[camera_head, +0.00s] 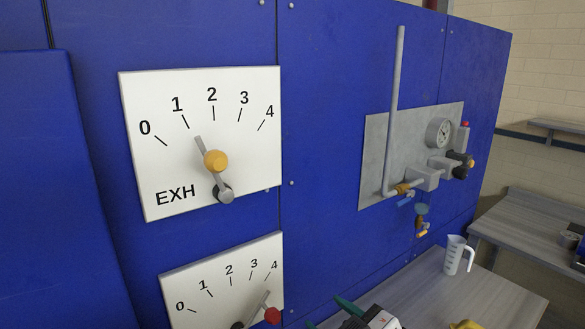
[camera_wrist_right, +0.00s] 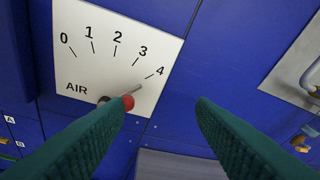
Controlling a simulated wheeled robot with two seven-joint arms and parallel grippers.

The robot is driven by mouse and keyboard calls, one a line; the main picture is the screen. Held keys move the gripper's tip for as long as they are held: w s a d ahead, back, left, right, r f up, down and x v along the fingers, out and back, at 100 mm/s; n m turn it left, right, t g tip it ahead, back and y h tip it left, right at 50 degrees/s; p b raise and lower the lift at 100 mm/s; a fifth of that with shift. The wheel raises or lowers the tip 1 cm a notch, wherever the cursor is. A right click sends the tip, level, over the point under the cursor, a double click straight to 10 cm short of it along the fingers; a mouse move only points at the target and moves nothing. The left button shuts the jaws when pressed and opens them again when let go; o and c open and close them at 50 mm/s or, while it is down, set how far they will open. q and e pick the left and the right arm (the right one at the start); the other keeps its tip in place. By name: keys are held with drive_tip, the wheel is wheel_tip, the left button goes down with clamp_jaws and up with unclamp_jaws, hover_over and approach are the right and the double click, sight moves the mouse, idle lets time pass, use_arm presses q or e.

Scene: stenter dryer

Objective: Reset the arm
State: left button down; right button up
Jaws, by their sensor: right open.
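My right gripper (camera_head: 326,312) shows at the bottom of the head view. In the right wrist view its two green fingers (camera_wrist_right: 162,103) are apart with nothing between them. The white AIR dial plate (camera_wrist_right: 112,38) lies beyond the fingers, with its red knob (camera_wrist_right: 128,102) by the left fingertip; I cannot tell whether they touch. Its grey pointer (camera_wrist_right: 137,91) points toward 4. In the head view this lower plate (camera_head: 215,280) is partly cut off, with its red knob (camera_head: 272,315) at the bottom. My left gripper is not in view.
Above it, the EXH dial (camera_head: 200,100) has a yellow knob (camera_head: 215,161) and a pointer between 1 and 2. A grey panel (camera_head: 375,140) with a pipe and gauge (camera_head: 438,133) is at right. A clear measuring jug (camera_head: 453,255) stands on a grey table (camera_head: 500,300).

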drive_tip(key=s+d+f+m+g+h, duration=0.2)
drive_tip(key=s+d+f, duration=0.2)
drive_tip(key=f, duration=0.3)
drive_tip(key=s+d+f+m+g+h, duration=0.2)
drive_tip(key=s+d+f+m, duration=0.1)
drive_tip(key=f, duration=0.4)
drive_tip(key=s+d+f+m+g+h, duration=0.2)
drive_tip(key=s+d+f+g, duration=0.15)
drive_tip(key=s+f, duration=0.35)
drive_tip(key=s+d+f+m+g+h, duration=0.1)
drive_tip(key=s+d+f+g, duration=0.25)
drive_tip(key=s, duration=0.45)
drive_tip(key=s+f+b+x, duration=0.1)
drive_tip(key=s+x, duration=0.2)
drive_tip(key=x, duration=1.1)
drive_tip(key=s+b+x, duration=0.2)
drive_tip(key=s+x, duration=0.1)
drive_tip(key=x, duration=1.1)
drive_tip(key=s+d+f, duration=0.1)
drive_tip(key=s+f, duration=0.7)
drive_tip(key=f, duration=0.1)
drive_tip(key=s+d+f+g+b, duration=0.1)
drive_tip(key=s+d+f, duration=0.1)
drive_tip(key=s+f, duration=0.7)
drive_tip(key=shift+d+f, duration=0.35)
drive_tip(key=shift+f, duration=0.1)
drive_tip(key=shift+s, duration=0.1)
